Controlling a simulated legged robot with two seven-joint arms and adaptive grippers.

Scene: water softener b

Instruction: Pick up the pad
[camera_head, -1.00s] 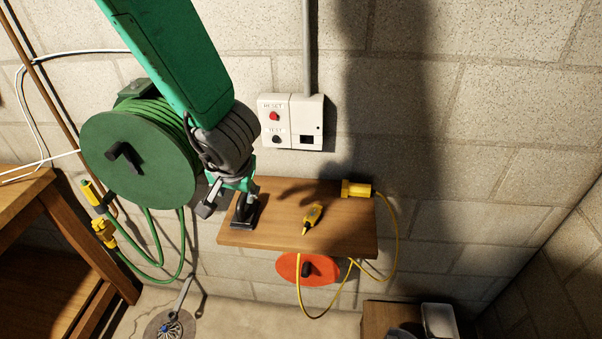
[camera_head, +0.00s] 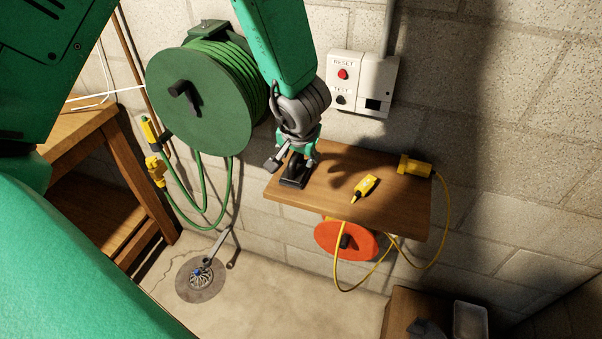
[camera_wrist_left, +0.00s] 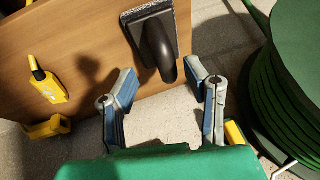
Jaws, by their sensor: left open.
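The pad is a black block with a curved dark handle (camera_head: 294,171), lying at the left end of the wooden shelf (camera_head: 335,205). In the left wrist view the pad (camera_wrist_left: 153,22) is at top centre, its handle pointing down between my fingers. My left gripper (camera_head: 292,158) is over the pad, its fingers spread. In the left wrist view the open left gripper (camera_wrist_left: 163,75) has one finger on each side of the handle's end. I cannot tell whether either touches it. My right gripper is not in view.
A yellow tool (camera_head: 364,187) and a yellow connector (camera_head: 414,167) with a cord lie on the shelf. A green hose reel (camera_head: 200,105) hangs close left. A white switch box (camera_head: 362,82) is above. A red reel (camera_head: 338,240) hangs below.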

